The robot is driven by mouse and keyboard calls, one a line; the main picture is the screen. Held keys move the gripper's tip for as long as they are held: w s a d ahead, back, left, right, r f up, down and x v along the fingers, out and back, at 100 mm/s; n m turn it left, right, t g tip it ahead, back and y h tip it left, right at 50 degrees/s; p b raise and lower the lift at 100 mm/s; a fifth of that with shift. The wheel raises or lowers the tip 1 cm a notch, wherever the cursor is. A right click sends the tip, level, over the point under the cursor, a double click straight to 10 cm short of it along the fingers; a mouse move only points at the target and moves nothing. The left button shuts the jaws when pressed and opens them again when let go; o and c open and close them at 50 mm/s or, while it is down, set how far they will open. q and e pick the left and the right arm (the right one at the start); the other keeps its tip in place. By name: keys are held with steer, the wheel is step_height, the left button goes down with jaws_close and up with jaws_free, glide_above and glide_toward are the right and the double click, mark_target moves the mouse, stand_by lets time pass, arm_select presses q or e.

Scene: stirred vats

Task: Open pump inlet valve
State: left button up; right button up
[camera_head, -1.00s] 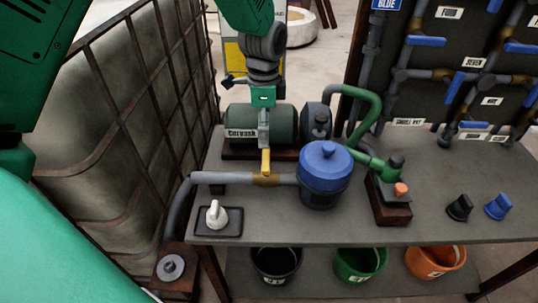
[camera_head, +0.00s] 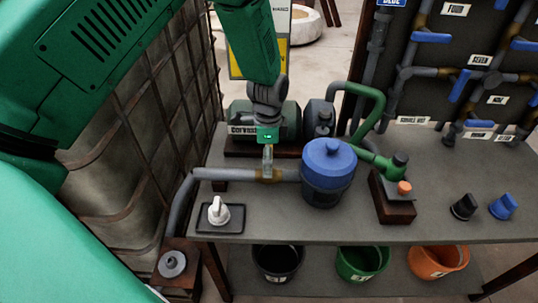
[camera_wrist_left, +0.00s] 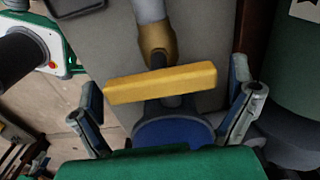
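The pump inlet valve has a brass body (camera_head: 268,174) on the grey pipe left of the blue-lidded strainer (camera_head: 327,170). In the left wrist view its yellow lever handle (camera_wrist_left: 160,83) lies across the picture, in front of the brass body (camera_wrist_left: 157,40). My left gripper (camera_wrist_left: 165,92) is open, one finger beyond each end of the handle, with visible gaps. In the head view my left gripper (camera_head: 267,160) hangs over the valve and hides most or all of the handle. My right gripper is not in view.
A green pump motor (camera_head: 262,122) stands behind the valve. A white knob (camera_head: 218,210) sits front left on the bench (camera_head: 290,226). A caged tank (camera_head: 115,185) borders my arm on the left. Black and blue knobs (camera_head: 502,206) stand right.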

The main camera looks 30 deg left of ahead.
arm_select(q)
steer(key=c, duration=0.7)
steer(key=n+p, duration=0.1)
steer(key=n, duration=0.1)
steer(key=n+p, duration=0.1)
steer(key=shift+d+r+n+p, duration=0.1)
steer(key=shift+r+n+p, duration=0.1)
steer(key=shift+n+p, duration=0.2)
steer(key=n+p, duration=0.1)
steer(key=n, duration=0.3)
steer(key=shift+w+n+p, duration=0.1)
steer(key=shift+n+p, duration=0.2)
steer(key=shift+p, duration=0.1)
steer(key=n+p, duration=0.1)
steer(key=n, duration=0.3)
steer(key=shift+w+n, duration=0.1)
steer(key=shift+n, duration=0.2)
steer(key=n+p, duration=0.1)
steer(key=n, duration=0.3)
steer(key=shift+n, duration=0.4)
